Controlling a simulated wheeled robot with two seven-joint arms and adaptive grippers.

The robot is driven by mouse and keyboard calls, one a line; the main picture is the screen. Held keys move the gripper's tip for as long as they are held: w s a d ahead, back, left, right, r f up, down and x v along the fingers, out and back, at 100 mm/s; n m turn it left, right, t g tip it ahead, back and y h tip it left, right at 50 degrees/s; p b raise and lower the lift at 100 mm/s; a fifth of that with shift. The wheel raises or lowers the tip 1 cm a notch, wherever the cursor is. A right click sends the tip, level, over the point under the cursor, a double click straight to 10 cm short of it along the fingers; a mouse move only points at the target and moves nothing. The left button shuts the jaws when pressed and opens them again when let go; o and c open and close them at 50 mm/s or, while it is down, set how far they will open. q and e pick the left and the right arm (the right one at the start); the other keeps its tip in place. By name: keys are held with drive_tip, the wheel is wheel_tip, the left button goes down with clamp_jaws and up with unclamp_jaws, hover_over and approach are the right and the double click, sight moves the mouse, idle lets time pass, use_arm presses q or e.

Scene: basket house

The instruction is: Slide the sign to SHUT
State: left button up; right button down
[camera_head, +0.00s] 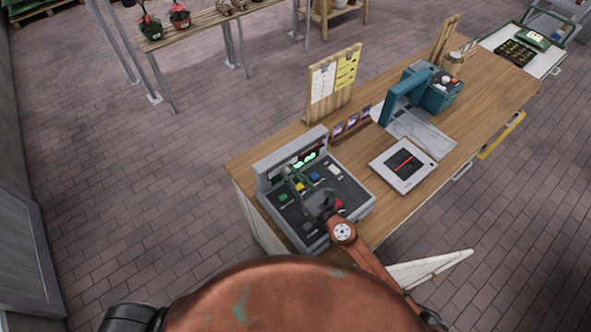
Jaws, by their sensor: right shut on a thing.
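A grey panel box (352,213) stands at the near left end of the wooden counter. Its raised back holds a dark window strip with green and red marks (307,158), too small to read; I cannot tell whether this is the sign. Green, blue, yellow and red pieces sit on its dark top. My right gripper (303,188) reaches over the box from the lower right. It is shut on a small grey part near the strip, mostly hidden by the fingers. My left gripper is not in view.
A wooden board with papers (335,84) stands behind the box. A tablet-like device (403,165) and a teal machine (432,90) are to the right. A white panel (430,269) juts out at the counter's front. Open brick floor lies left, below a plant table (208,22).

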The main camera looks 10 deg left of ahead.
drive_tip(key=shift+s+a, duration=0.15)
drive_tip(key=c, duration=1.8)
unclamp_jaws()
drive_tip(key=shift+v, duration=6.05)
